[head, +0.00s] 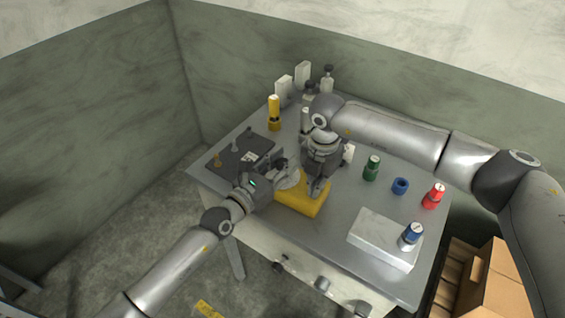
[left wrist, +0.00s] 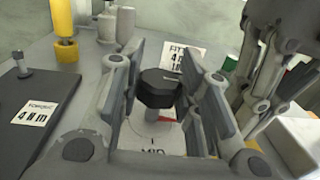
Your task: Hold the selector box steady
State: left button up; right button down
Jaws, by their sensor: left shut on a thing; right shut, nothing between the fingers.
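In the left wrist view, the selector box shows a pale dial face with the letters MID, a red pointer and a black knob (left wrist: 157,88). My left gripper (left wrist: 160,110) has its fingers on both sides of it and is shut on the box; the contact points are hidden. In the head view my left gripper (head: 287,178) covers most of it. A yellow block (head: 302,201) sits right there; I cannot tell whether it is part of the box. My right gripper (head: 317,189) is shut and empty, pointing down over the yellow block; it also shows in the left wrist view (left wrist: 265,80).
A dark plate (head: 240,158) with small posts lies left. A yellow cylinder (head: 274,112) and white blocks stand at the back. Green (head: 371,168), blue (head: 400,186) and red (head: 433,196) parts stand right, near a pale block (head: 380,240) with a blue knob. Cardboard boxes (head: 495,280) stand beyond the table.

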pick_arm(q)
jog(key=shift+s+d+r+n, duration=0.1)
jog(key=shift+d+r+n, duration=0.05)
jog(key=shift+d+n, duration=0.15)
pick_arm(e)
jog(key=shift+s+f, duration=0.2)
jog(key=shift+f, duration=0.15)
pick_arm(q)
jog(key=shift+r+t+y, duration=0.1)
jog(key=shift+t+y, duration=0.4)
jog(key=shift+y, duration=0.2)
jog(key=shift+n, duration=0.3)
jog(key=shift+a+f+y, duration=0.15)
jog(key=shift+f+y, duration=0.1)
jog(key=shift+y, duration=0.05)
jog(key=o, duration=1)
jog(key=shift+a, duration=0.1)
pick_arm(e)
jog(key=shift+d, duration=0.1)
pick_arm(q)
jog(key=v, duration=1.2)
jog(key=shift+s, duration=0.1)
pick_arm(e)
jog(key=shift+r, duration=0.1)
